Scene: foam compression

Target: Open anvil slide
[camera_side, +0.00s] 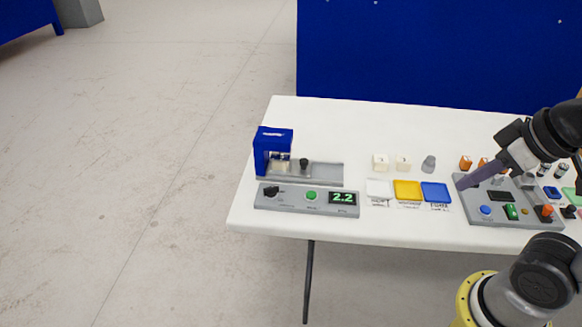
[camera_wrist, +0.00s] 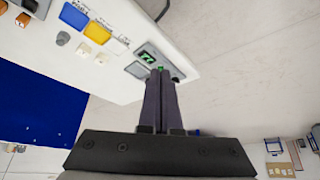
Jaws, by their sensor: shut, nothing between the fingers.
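The blue press head (camera_side: 272,145) stands at the left end of the table. Below it is a grey slide rail (camera_side: 325,173) with a black knob (camera_side: 304,162) standing up just right of the press head. Pale blocks sit under or beside the head, partly hidden by it. A grey control panel (camera_side: 265,199) in front has a black dial, a green button (camera_side: 311,195) and a display (camera_side: 343,198) reading 2.2. My gripper (camera_side: 464,184) is shut and empty, over the right-hand panel in the side view. Its closed fingers also show in the wrist view (camera_wrist: 160,72).
White, yellow (camera_side: 407,190) and blue (camera_side: 436,193) pads lie mid-table. Behind them stand two cream blocks (camera_side: 391,162) and a grey weight (camera_side: 429,164). A second panel (camera_side: 480,215) with buttons is at right, near orange items (camera_side: 466,162). The table's back left is clear.

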